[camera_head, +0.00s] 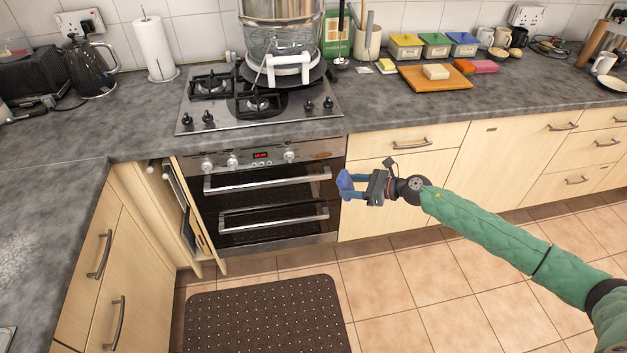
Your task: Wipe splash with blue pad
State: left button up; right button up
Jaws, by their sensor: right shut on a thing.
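My right gripper (362,187) reaches in from the right on a green-sleeved arm. It is shut on the blue pad (345,184), held in the air in front of the oven and the cabinet beside it, below counter height. The pad is small in view and partly covered by the jaws. A pale, speckled splash (17,254) lies on the grey left counter (60,200), at the picture's left edge, far from the gripper and partly cut off by the frame. My left gripper is not in view.
A narrow cabinet door (200,225) stands ajar left of the oven (265,195). A gas hob (215,112) carries a large pot (280,35). A kettle (90,70) and paper roll (155,48) stand at the back left. A dark mat (265,320) lies on the floor.

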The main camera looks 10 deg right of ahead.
jog(key=m+t, duration=0.1)
jog(key=m+t+h, duration=0.1)
jog(key=t, duration=0.1)
jog(key=m+t+h, duration=0.1)
jog(key=shift+w+d+r+t, duration=0.15)
jog(key=shift+w+r+t, duration=0.1)
jog(key=shift+r+t, duration=0.05)
jog(key=shift+w+r+m+t+h, duration=0.15)
jog(key=shift+m+t+h, duration=1.45)
jog(key=shift+m+t, duration=0.2)
jog(key=shift+w+d+r+m+t+h, duration=0.15)
jog(key=shift+m+t+h, duration=0.5)
jog(key=shift+h, duration=0.35)
jog(key=shift+w+d+r+m+t+h, duration=0.1)
jog(key=shift+r+m+t+h, duration=0.1)
jog(key=shift+m+t+h, duration=0.55)
jog(key=shift+w+d+r+m+t+h, duration=0.15)
jog(key=shift+m+t+h, duration=0.4)
jog(key=shift+h, duration=0.7)
jog(key=shift+m+h, duration=0.5)
jog(key=shift+m, duration=0.05)
